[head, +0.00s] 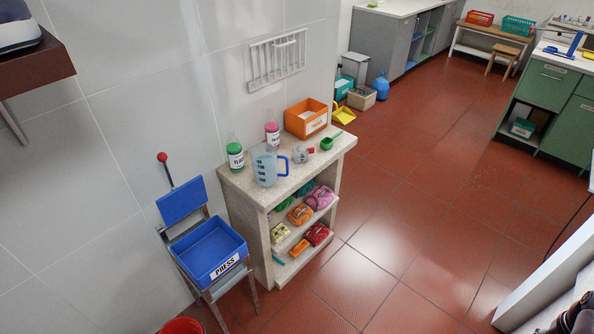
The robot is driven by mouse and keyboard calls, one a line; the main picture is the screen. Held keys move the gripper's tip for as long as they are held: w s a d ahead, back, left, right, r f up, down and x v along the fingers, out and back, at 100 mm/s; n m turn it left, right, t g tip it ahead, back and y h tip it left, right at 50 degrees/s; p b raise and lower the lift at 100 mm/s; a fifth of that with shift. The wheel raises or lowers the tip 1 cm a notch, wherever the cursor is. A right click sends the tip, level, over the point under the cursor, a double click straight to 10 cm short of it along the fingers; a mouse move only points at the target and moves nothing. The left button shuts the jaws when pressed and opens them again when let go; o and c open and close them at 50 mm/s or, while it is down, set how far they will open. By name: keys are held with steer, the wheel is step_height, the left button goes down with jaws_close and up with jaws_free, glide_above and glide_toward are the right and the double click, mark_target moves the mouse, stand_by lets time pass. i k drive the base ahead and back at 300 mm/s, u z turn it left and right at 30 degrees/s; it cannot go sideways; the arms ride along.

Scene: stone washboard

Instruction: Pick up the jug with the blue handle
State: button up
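The jug (264,171) is clear with dark markings on its side and a blue handle on its right. It stands upright on the front part of the stone-topped shelf unit (237,178), in the head view's middle left. Nothing hides it from this side.
Two labelled bottles, one green (235,153) and one pink (272,131), stand behind the jug. An orange bin (305,117), a small clear container (300,154) and a green scoop (330,142) share the top. A blue press (212,250) stands left. Red floor to the right is open.

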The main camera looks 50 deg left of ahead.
mark_target(265, 157)
steer(key=z, duration=0.95)
steer(key=k, duration=1.3)
steer(key=z, duration=1.55)
steer(key=k, duration=0.1)
steer(key=u, duration=3.35)
